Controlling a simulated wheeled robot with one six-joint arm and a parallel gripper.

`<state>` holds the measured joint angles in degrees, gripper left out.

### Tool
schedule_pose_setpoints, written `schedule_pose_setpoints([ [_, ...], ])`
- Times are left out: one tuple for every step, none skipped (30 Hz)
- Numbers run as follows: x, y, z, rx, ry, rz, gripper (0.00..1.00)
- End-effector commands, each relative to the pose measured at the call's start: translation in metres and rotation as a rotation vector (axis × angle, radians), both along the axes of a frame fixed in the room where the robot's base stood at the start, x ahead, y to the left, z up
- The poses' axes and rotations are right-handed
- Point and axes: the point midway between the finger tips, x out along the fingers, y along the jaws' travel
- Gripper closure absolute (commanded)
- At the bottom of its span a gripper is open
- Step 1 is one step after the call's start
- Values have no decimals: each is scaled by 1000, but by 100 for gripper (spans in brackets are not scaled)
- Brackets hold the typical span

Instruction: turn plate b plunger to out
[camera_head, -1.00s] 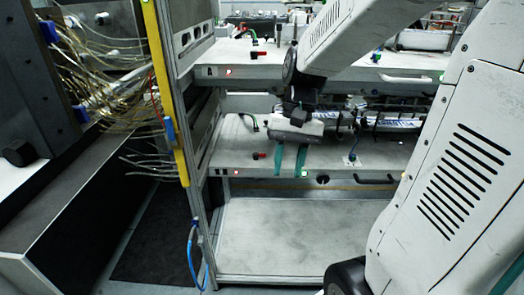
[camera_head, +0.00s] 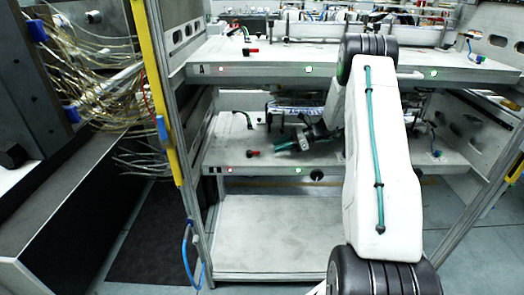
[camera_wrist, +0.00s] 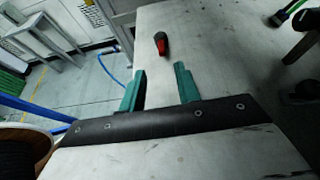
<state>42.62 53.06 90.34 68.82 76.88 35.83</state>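Plate B (camera_head: 225,160) is the lower shelf plate, marked with a B at its front left. A small red-and-black knob (camera_head: 253,153) stands near its left front; it also shows in the wrist view (camera_wrist: 160,43), just beyond the fingers. A round black knob (camera_head: 316,175) is on the plate's front edge. I cannot tell for sure which of the two is the plunger. My gripper (camera_head: 282,146) has green fingers and is low over plate B, right of the red-and-black knob and pointing left. In the wrist view my gripper (camera_wrist: 159,70) is open and empty, with a clear gap between its fingers.
Plate A (camera_head: 270,65) lies above, with its own red-and-black knob (camera_head: 250,51). A yellow post (camera_head: 157,100) and hanging wires (camera_head: 105,95) are at the left. A black hose end (camera_head: 249,121) stands behind the knob on plate B. The bottom shelf (camera_head: 270,230) is bare.

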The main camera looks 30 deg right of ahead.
Motion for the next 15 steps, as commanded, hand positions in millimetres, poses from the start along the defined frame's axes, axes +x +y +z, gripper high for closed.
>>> schedule_pose_setpoints([
  [5,1,3,14,5,-16,67],
  [7,2,3,19,9,-19,67],
  [9,5,2,23,13,-22,67],
  [11,8,0,24,13,-22,67],
  [13,12,-1,25,14,-22,67],
  [16,17,-4,25,13,-21,67],
  [18,21,-6,24,14,-20,67],
  [21,25,-8,23,15,-20,67],
  [24,30,-11,23,15,-20,67],
  [27,34,-13,24,14,-20,67],
  [29,38,-14,24,14,-19,67],
  [32,42,-17,23,14,-20,67],
  [34,45,-18,23,14,-20,67],
  [36,48,-19,21,14,-19,67],
  [39,51,-21,21,14,-19,67],
])
